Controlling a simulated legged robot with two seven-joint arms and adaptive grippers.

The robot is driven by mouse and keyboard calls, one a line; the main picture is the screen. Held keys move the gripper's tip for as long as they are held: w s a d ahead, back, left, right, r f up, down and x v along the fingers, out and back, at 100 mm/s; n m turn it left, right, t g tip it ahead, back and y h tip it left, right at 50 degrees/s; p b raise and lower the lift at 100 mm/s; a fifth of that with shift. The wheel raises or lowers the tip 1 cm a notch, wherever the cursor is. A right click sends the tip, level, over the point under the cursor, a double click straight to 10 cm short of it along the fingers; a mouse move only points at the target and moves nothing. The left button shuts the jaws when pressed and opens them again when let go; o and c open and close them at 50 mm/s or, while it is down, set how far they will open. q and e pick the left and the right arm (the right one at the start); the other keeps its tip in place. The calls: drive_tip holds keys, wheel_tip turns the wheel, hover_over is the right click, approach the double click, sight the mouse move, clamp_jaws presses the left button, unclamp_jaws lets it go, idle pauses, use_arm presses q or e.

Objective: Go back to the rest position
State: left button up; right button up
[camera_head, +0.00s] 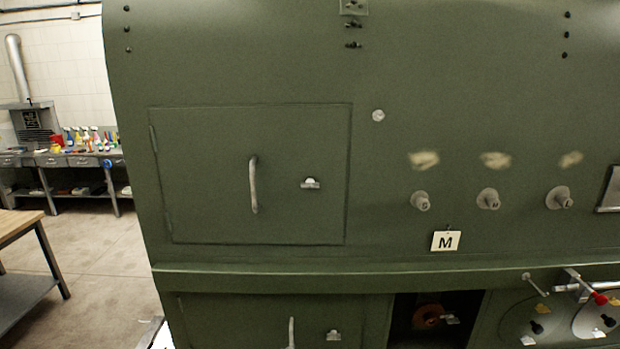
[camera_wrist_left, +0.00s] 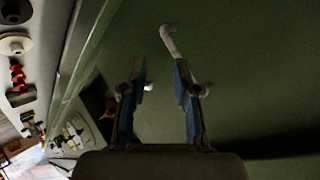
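My left gripper (camera_wrist_left: 163,85) shows in the left wrist view. Its two blue-padded fingers are apart, with nothing held between them. It faces a dark green panel (camera_wrist_left: 240,80). A pale bent handle (camera_wrist_left: 171,42) shows beyond the right fingertip; whether they touch is hard to tell. A small pale fitting (camera_wrist_left: 149,87) shows in the gap between the fingers. I do not see either gripper clearly in the head view, and my right gripper shows in neither view.
The green fuselage panel (camera_head: 240,60) fills most of the head view. It has an upper door (camera_head: 215,200) with a handle (camera_head: 253,185), a lower door (camera_head: 250,325), several knobs, an M card (camera_head: 445,241) and an open recess (camera_head: 405,325). Open floor (camera_head: 100,255) and a table (camera_head: 20,222) lie left.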

use_arm(q)
drive_tip(key=s+a+f+n+g, duration=0.1)
drive_tip(key=s+a+f+n, duration=0.2)
drive_tip(key=f, duration=0.4)
drive_tip(key=s+a+f+n+g+y, duration=0.1)
drive_tip(key=s+a+f+g, duration=0.1)
drive_tip(key=s+f, duration=0.4)
drive_tip(key=s+a+f+n+g, duration=0.1)
drive_tip(key=s+a+f+n, duration=0.15)
drive_tip(key=f, duration=0.55)
drive_tip(key=s+a+f+n+g+y, duration=0.1)
drive_tip(key=s+a+f+n+g, duration=0.1)
drive_tip(key=s+a+f, duration=0.55)
drive_tip(key=s+a+f+n+g+y, duration=0.15)
drive_tip(key=s+f, duration=0.25)
drive_tip(key=s, duration=0.7)
wheel_tip(320, 180, down, 30)
drive_tip(key=s+b, duration=0.2)
drive_tip(key=b, duration=0.2)
drive_tip(key=s+a+f+g+b, duration=0.2)
drive_tip(key=s+a+f+b, duration=0.1)
drive_tip(key=s+f, duration=1.4)
wheel_tip(320, 180, down, 2)
drive_tip(key=shift+m, duration=0.4)
